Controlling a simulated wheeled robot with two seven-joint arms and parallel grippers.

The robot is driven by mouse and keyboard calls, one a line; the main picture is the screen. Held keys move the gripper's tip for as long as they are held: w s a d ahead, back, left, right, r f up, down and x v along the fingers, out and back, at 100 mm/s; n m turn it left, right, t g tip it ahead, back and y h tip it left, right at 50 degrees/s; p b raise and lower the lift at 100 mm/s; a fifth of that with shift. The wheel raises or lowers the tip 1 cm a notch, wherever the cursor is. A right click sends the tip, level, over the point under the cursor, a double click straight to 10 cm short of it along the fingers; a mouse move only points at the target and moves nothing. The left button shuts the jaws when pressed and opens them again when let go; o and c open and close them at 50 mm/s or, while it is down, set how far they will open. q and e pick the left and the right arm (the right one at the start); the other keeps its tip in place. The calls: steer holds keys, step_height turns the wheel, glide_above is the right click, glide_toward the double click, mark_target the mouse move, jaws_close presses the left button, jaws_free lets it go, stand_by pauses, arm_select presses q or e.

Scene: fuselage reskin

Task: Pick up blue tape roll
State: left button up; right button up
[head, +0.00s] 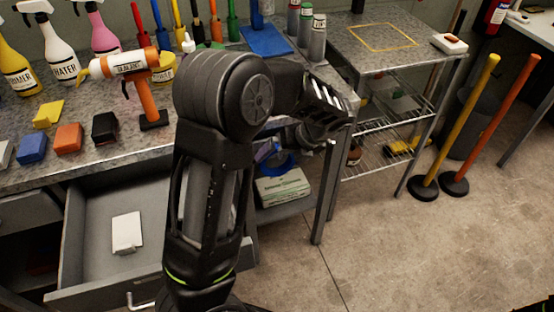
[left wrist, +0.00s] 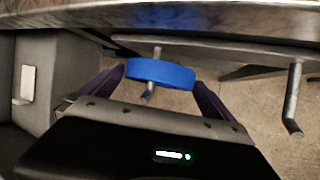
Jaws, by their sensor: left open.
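The blue tape roll (left wrist: 160,73) hangs on a short metal peg under the table edge in the left wrist view. In the head view it shows partly (head: 284,163), below my left arm and above a green-and-white box. My left gripper (left wrist: 160,79) is open, with one dark finger on each side of the roll. Whether either finger touches the roll I cannot tell. In the head view my left gripper (head: 266,152) is mostly hidden behind my own arm. My right gripper is not in view.
The table edge (left wrist: 200,18) runs close above the roll. Another bare hook (left wrist: 293,100) hangs at right. An open drawer (head: 90,225) holds a white item (head: 127,232). The box (head: 283,187) sits on a low shelf. Floor at right is clear before two poles (head: 455,125).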

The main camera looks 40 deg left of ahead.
arm_select(q)
steer(key=x, duration=0.2)
steer(key=shift+a+f, duration=0.2)
steer(key=shift+f, duration=0.1)
steer(key=shift+c, duration=0.2)
steer(key=c, duration=1.2)
